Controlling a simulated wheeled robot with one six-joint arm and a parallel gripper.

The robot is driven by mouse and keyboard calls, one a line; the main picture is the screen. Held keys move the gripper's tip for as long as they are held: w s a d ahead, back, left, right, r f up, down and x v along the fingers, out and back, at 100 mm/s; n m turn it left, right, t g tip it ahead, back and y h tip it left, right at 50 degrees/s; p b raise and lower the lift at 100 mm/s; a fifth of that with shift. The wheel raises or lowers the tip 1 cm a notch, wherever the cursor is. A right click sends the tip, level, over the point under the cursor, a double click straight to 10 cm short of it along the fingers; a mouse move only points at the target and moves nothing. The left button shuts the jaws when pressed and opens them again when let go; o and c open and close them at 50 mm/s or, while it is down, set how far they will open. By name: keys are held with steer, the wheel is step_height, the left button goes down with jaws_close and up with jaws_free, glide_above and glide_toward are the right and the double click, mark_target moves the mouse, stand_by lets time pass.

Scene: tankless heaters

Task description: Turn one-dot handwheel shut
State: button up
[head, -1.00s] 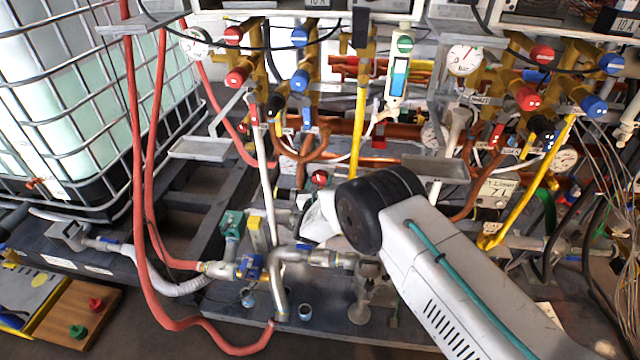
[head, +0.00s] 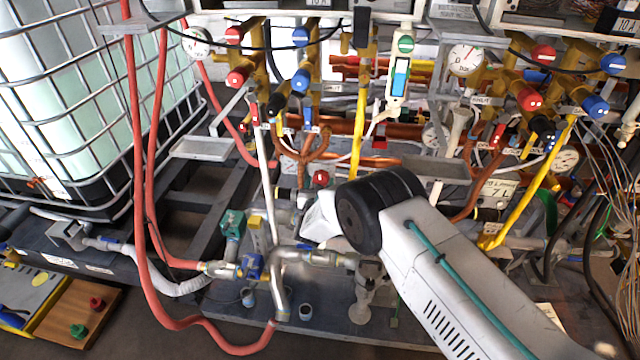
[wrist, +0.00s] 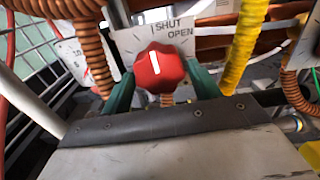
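A red lobed handwheel (wrist: 160,69) with one white bar mark sits in the middle of the wrist view. The bar points nearly straight up, towards the SHUT side of the plate (wrist: 186,36) behind it, which reads SHUT and OPEN. My gripper (wrist: 160,75) has one teal finger on each side of the wheel. The fingers appear to meet its edges, though the fingertips are partly hidden. In the head view a small red wheel (head: 320,178) shows just left of my arm's dark joint; I cannot tell if it is the same one. The arm hides my fingers there.
Orange coiled hoses (wrist: 92,55) and a yellow hose (wrist: 243,45) flank the wheel closely. Other red, blue and black handwheels crowd the pipes above, with a gauge (head: 465,59). A caged tank (head: 80,110) stands at left.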

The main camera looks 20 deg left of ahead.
steer(key=v, duration=0.7)
steer(key=shift+s, duration=0.4)
stand_by(0.3)
